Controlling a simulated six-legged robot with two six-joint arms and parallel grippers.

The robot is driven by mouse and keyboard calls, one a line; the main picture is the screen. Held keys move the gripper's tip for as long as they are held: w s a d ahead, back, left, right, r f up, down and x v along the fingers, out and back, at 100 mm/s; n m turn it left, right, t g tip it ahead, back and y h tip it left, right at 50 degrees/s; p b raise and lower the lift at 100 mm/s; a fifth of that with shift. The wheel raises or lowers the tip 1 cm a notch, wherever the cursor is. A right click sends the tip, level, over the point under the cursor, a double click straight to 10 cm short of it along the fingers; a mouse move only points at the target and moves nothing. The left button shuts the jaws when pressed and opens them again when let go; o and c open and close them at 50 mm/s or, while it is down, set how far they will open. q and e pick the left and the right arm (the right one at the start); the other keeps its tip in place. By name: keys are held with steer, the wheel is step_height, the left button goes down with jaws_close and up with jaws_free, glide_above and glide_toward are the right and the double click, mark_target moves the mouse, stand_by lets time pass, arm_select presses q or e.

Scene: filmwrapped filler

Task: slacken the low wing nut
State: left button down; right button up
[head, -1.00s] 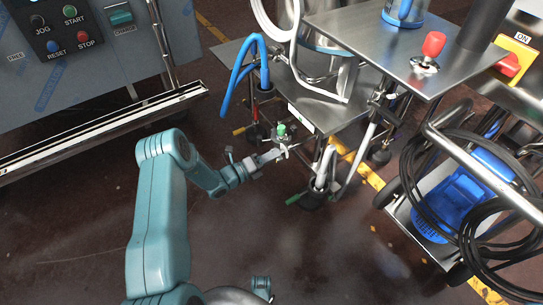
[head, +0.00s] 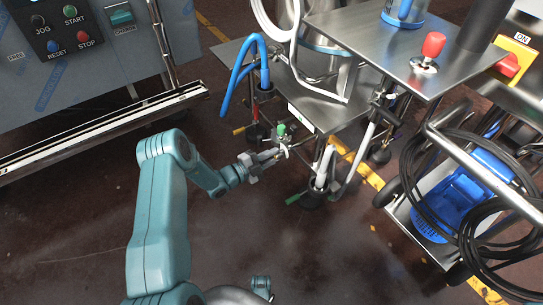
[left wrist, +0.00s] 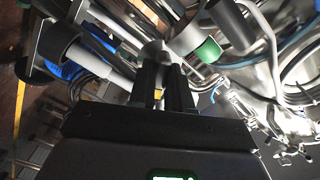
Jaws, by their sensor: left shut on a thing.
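My left gripper (head: 282,152) reaches in from the left, low beside the steel filler stand, just below a green knob (head: 281,129). Its two dark fingers also show in the left wrist view (left wrist: 165,88), shut on a small grey metal piece (left wrist: 153,54), taken as the low wing nut. The fingers hide most of it, so its wings and angle cannot be made out. The green knob also shows in the left wrist view (left wrist: 208,51), right of the fingertips and apart from them.
A blue hose (head: 234,88) hangs above. A steel table (head: 335,113) overhangs behind. Floor in front is clear.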

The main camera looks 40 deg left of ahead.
arm_select(q)
steer(key=shift+w+d+r+n, duration=0.1)
steer(key=shift+n, duration=4.1)
steer(key=c, duration=1.1)
jaws_free()
steer(key=shift+o, duration=0.2)
steer(key=p+v, duration=0.3)
steer(key=v, duration=1.3)
steer(key=shift+s+p, duration=0.25)
steer(key=shift+p, duration=0.05)
